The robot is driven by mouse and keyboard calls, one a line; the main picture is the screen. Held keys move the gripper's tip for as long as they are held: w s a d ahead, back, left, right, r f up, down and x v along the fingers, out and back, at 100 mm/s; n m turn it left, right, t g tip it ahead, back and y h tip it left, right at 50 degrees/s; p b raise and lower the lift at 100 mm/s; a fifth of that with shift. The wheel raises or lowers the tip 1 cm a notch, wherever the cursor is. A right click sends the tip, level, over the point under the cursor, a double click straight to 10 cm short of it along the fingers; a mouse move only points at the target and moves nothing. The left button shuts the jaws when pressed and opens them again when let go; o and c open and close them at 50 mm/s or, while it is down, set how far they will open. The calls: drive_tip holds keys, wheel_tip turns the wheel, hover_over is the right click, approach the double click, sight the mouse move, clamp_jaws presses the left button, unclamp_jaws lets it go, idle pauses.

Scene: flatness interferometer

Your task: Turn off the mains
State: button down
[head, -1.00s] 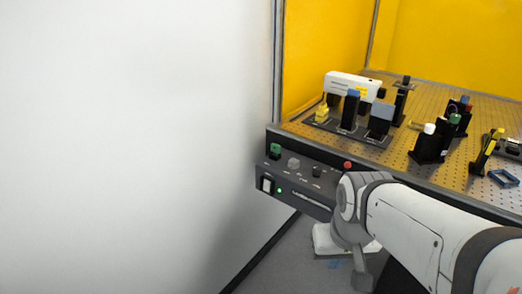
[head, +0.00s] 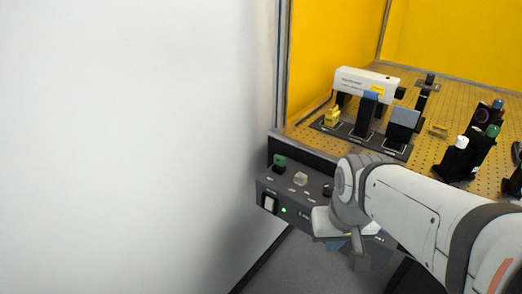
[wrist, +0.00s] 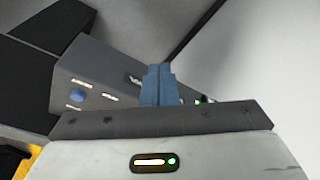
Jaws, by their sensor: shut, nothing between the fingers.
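The mains rocker switch (head: 269,203) is a pale rocker in a dark frame at the left end of the dark control box (head: 298,222). A green light (head: 284,210) glows just right of it. My gripper is shut and empty; its blue fingers (wrist: 159,70) are pressed together in the wrist view. In the head view its pale body (head: 325,222) is at the right part of the box front, right of the switch, hiding lettering there. In the wrist view the box front (wrist: 110,75) lies beyond the fingers, with a green glow (wrist: 200,101) right of them. The rocker cannot be made out there.
A green knob (head: 280,163) and a clear button (head: 300,179) are on the box top. Above is a perforated optical table (head: 425,145) with several mounts and a white laser housing (head: 366,84). A white wall (head: 120,150) stands close on the left.

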sight(269, 203)
drive_tip(key=w+a+n+h+p, duration=0.1)
drive_tip(key=w+a+n+p, duration=0.3)
drive_tip(key=w+a, duration=0.3)
drive_tip(key=w+a+n+h+p, duration=0.1)
drive_tip(key=w+a+n+p, duration=0.4)
drive_tip(key=a, duration=0.6)
drive_tip(key=shift+w+n+t, duration=0.3)
drive_tip(key=shift+w+n, duration=0.3)
drive_tip(key=shift+w, duration=0.25)
drive_tip(key=shift+w+d+f+p, duration=0.15)
drive_tip(key=shift+w+d+f, duration=0.7)
drive_tip(key=shift+f, duration=0.8)
drive_tip(key=shift+w+d+f+p, duration=0.2)
drive_tip(key=shift+w+d+f, duration=0.65)
drive_tip(key=shift+f, duration=0.85)
drive_tip(key=shift+w+d+f+p, duration=0.15)
drive_tip(key=shift+w+d+f, duration=0.4)
drive_tip(key=shift+w+f, duration=0.8)
drive_tip(key=shift+s+f, duration=0.3)
